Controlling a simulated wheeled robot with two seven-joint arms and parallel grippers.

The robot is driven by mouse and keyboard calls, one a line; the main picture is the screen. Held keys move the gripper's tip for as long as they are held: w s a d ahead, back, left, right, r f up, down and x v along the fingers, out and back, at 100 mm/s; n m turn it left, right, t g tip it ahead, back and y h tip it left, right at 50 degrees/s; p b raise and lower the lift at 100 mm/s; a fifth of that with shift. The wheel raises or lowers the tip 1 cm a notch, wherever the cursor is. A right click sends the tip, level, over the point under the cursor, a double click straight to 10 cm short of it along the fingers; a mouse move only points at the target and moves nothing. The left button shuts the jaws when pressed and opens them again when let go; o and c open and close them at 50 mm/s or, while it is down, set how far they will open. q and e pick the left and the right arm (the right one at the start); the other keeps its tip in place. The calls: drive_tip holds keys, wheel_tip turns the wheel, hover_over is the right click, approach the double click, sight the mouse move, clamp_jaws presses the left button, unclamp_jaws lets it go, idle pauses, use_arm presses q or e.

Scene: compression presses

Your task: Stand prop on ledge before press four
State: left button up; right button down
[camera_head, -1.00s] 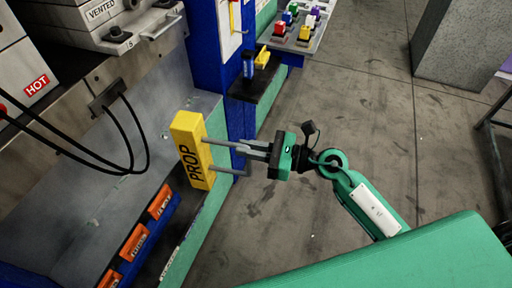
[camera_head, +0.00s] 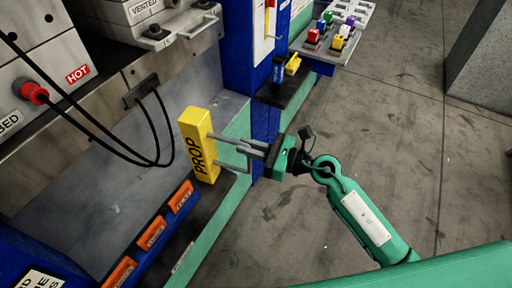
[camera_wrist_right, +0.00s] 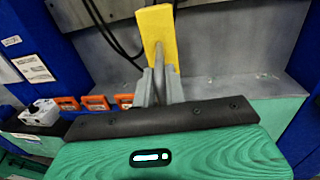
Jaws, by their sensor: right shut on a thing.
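The prop (camera_head: 198,145) is a yellow block lettered PROP with a grey bar handle on its right side. It stands roughly upright, slightly tilted in the picture, in front of the grey press recess. My right gripper (camera_head: 254,150) is shut on the handle. The wrist view shows the fingers (camera_wrist_right: 160,88) around the grey bar, with the yellow block (camera_wrist_right: 157,35) beyond them. A dark ledge (camera_head: 201,212) with a green front edge runs below the prop. I cannot tell whether the prop's foot touches anything. My left gripper is not in view.
Orange tags (camera_head: 181,197) line the ledge's inner side. Black cables (camera_head: 154,130) hang left of the prop, from the press with the HOT label (camera_head: 77,73). A blue post (camera_head: 265,120) and small black shelf (camera_head: 283,92) stand behind my gripper.

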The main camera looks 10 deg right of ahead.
drive_tip(key=shift+w+a, duration=0.35)
drive_tip(key=shift+a, duration=0.15)
drive_tip(key=shift+w+a+f+b, duration=0.35)
drive_tip(key=shift+w+a+f, duration=0.1)
drive_tip(key=shift+a+f, duration=0.15)
drive_tip(key=shift+w+a+f+b, duration=0.3)
drive_tip(key=shift+w+a+f, duration=0.15)
drive_tip(key=shift+a, duration=0.2)
drive_tip(key=shift+f+b, duration=0.35)
